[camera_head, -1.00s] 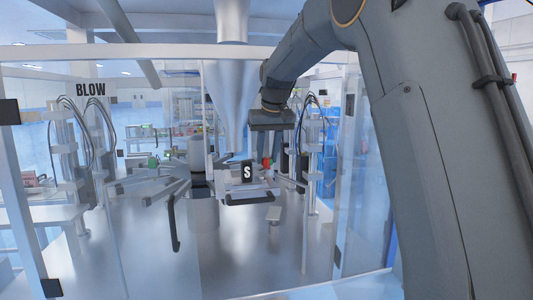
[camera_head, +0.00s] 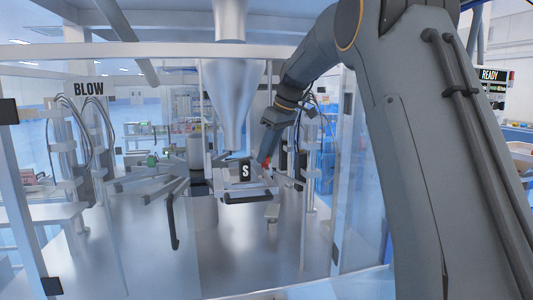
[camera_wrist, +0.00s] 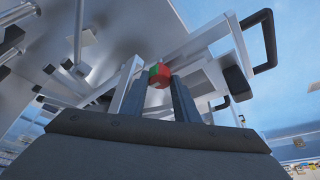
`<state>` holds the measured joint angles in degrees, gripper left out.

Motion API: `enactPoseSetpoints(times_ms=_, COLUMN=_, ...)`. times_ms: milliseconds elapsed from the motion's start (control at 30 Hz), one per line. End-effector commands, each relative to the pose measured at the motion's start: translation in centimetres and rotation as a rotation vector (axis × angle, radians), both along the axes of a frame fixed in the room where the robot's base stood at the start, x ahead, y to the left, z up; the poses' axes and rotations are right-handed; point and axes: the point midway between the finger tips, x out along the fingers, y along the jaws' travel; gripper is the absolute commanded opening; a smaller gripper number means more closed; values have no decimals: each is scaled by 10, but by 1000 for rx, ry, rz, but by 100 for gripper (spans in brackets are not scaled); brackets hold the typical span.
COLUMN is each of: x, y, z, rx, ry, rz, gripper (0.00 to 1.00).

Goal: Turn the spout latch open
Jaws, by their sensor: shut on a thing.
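The spout latch shows in the wrist view as a small knob (camera_wrist: 159,76), red with a green side face. My gripper (camera_wrist: 160,82) has its two fingers on either side of the knob and is shut on it. In the head view the gripper (camera_head: 268,152) reaches down to the red knob (camera_head: 267,160), just right of the black plate marked S (camera_head: 245,170). The gripper hides most of the knob there. I cannot tell how far the latch is turned.
A metal funnel (camera_head: 232,105) hangs left of my gripper. A clamp with a black handle (camera_head: 248,198) sits below the S plate. Grey arms (camera_head: 150,185) spread to the left. A post with hoses (camera_head: 310,150) stands close on the right.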

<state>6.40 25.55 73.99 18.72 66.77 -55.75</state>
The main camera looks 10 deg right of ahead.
Motion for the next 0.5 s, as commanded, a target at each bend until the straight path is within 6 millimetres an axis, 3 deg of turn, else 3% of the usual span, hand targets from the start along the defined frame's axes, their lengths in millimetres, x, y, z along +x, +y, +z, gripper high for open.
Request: enactPoseSetpoints(times_ms=500, x=0, y=0, z=0, rx=0, ry=0, rz=35, gripper=5)
